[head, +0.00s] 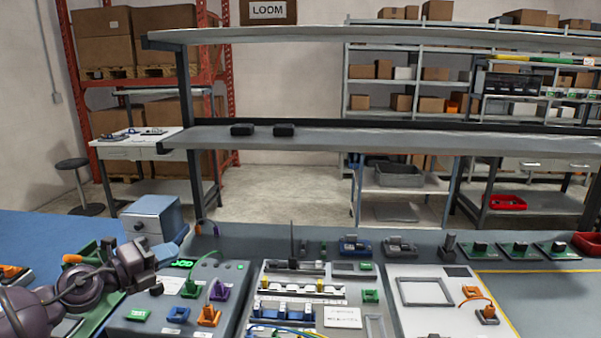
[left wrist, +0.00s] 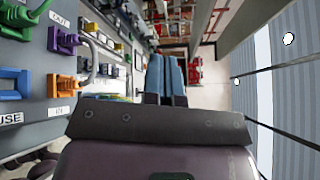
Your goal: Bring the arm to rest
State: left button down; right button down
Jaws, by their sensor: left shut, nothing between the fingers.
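My left arm enters the head view from the lower left. My left gripper (head: 178,243) is above the left part of the bench, over the back of a grey panel (head: 150,325) and in front of a small grey drawer box (head: 150,218). In the left wrist view its blue fingers (left wrist: 165,75) lie side by side, shut, with nothing between them. The gripper appears clear of the panel's parts. My right gripper is not in view.
The grey panel carries a purple connector (head: 218,291), an orange one (head: 209,316) and cables. A middle board (head: 262,295) with modules and a light plate (head: 405,318) with a frame stand to the right. A shelf (head: 350,140) spans above the bench.

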pick_arm(q)
jog(key=s+f+n+t+y, duration=0.1)
jog(key=s+f+n+y, duration=0.1)
jog(key=f+n, duration=0.3)
jog(key=s+f+n+t+y, duration=0.1)
jog(key=s+f+n+y, duration=0.2)
jog(key=n, duration=0.5)
jog(key=s+f+n+y, duration=0.3)
jog(key=s+f+n, duration=0.2)
jog(key=f, duration=0.3)
jog(key=shift+s+d+f+n+t, duration=0.1)
jog(key=shift+n+t, duration=0.3)
jog(key=shift+n, duration=0.5)
jog(key=s+f+n+g+y, duration=0.1)
jog(key=s+f+n+g, duration=0.1)
jog(key=s+f+n, duration=0.2)
jog(key=s+f+n+g+y, duration=0.2)
jog(key=s+f+n, duration=0.3)
jog(key=s+f, duration=0.5)
jog(key=s, duration=0.5)
jog(key=shift+s+a+f, duration=0.15)
jog(key=shift+a+f, duration=0.05)
jog(key=shift+f, duration=0.2)
